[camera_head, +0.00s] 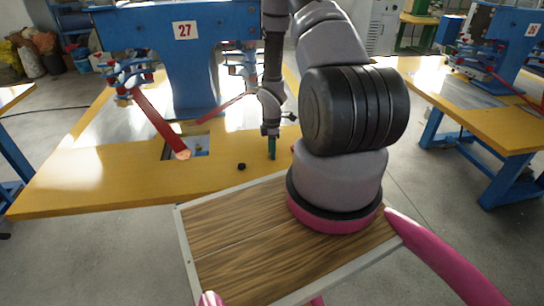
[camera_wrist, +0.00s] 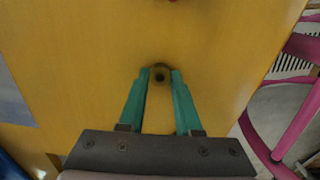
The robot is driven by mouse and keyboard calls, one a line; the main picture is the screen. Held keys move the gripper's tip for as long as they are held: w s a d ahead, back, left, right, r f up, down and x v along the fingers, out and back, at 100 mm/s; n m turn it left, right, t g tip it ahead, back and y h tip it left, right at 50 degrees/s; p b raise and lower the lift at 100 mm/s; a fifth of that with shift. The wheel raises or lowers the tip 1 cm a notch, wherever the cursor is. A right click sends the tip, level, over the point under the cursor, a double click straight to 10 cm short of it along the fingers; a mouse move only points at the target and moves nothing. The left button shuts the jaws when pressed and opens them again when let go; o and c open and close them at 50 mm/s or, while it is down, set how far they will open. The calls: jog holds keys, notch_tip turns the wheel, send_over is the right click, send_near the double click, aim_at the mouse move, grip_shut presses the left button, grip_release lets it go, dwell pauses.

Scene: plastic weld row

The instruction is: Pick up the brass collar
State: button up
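The brass collar (camera_wrist: 160,74) is a small round brownish ring with a dark hole. In the wrist view it lies on the yellow table top, between the tips of my gripper's two teal fingers. My gripper (camera_wrist: 160,80) is open and its fingers are on either side of the collar. I cannot tell whether they touch it. In the head view my gripper (camera_head: 272,157) points straight down, low over the table. There the near finger hides the other finger, and I cannot make out the collar.
A small black round piece (camera_head: 241,166) lies on the yellow table (camera_head: 100,195) to the left of my gripper. A blue machine marked 27 (camera_head: 200,60) stands behind it, with red-handled clamps. A red thing (camera_head: 294,147) shows just right of the gripper. The table's near left is clear.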

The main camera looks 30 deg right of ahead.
grip_shut()
